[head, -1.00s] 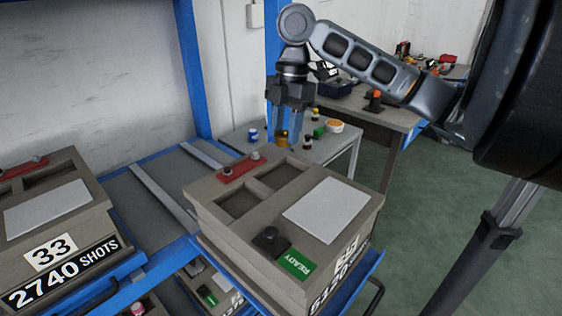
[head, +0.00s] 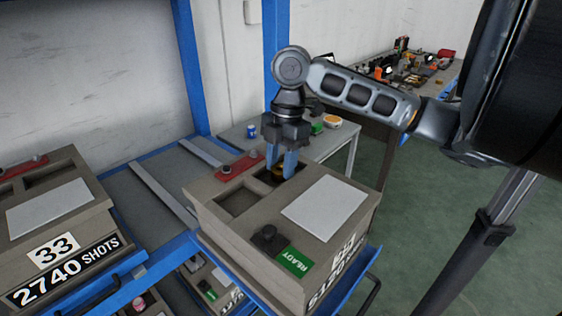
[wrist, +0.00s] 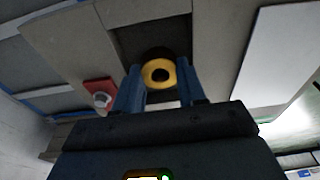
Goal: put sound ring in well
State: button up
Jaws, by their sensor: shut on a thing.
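My gripper (head: 282,164) points down over the back well (head: 268,174) of the beige box marked READY (head: 240,222). Its blue fingers are shut on a yellow ring (head: 278,172), at the mouth of the well. In the wrist view the yellow ring (wrist: 159,74) sits between the fingertips, with a dark hole in its middle. The dark well (wrist: 135,45) shows behind it. I cannot tell whether the ring touches the well floor. A second, empty well (head: 237,201) lies in front of the back one.
The box top also bears a red strip with a knob (head: 240,167), a white plate (head: 325,208), a black knob (head: 268,239) and a green READY label (head: 293,262). Another box (head: 50,225) stands at left. A side table (head: 335,140) holds small items behind.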

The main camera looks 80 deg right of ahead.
jog(key=shift+f, duration=0.2)
jog(key=o, duration=0.9)
jog(key=shift+r, duration=0.1)
jog(key=shift+r, duration=0.1)
jog(key=r, duration=0.4)
jog(key=d+r, duration=0.1)
jog(key=r, duration=0.3)
jog(key=s+r+b, duration=0.1)
jog(key=r, duration=0.3)
jog(key=shift+d, duration=0.25)
